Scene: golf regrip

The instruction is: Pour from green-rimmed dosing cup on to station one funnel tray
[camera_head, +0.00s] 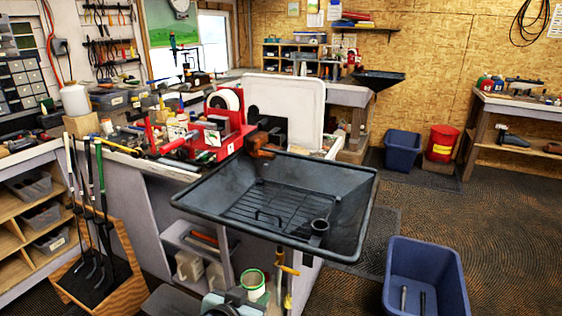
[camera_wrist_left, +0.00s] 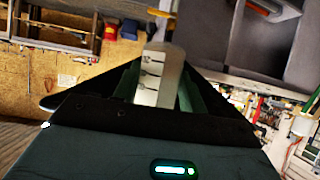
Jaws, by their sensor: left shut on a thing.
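The green-rimmed dosing cup (camera_head: 252,284) shows at the bottom middle of the head view, with its green rim upward and a pale inside. My left gripper (camera_head: 246,298) is shut on it, in front of and below the near edge of the tray. In the left wrist view the pale cup with dark marks (camera_wrist_left: 155,75) stands between the gripper's fingers (camera_wrist_left: 157,92). The black funnel tray (camera_head: 345,222) of the station has sloped walls, a wire grid and a small round cup-like holder. The cup is apart from the tray. My right gripper is not in view.
A wooden rack with golf clubs (camera_head: 125,252) stands at left. A blue bin (camera_head: 440,262) with two dark grips sits on the floor at right. A red clamp or vise (camera_head: 258,150) is at the tray's far edge. A cluttered bench (camera_head: 160,168) lies behind.

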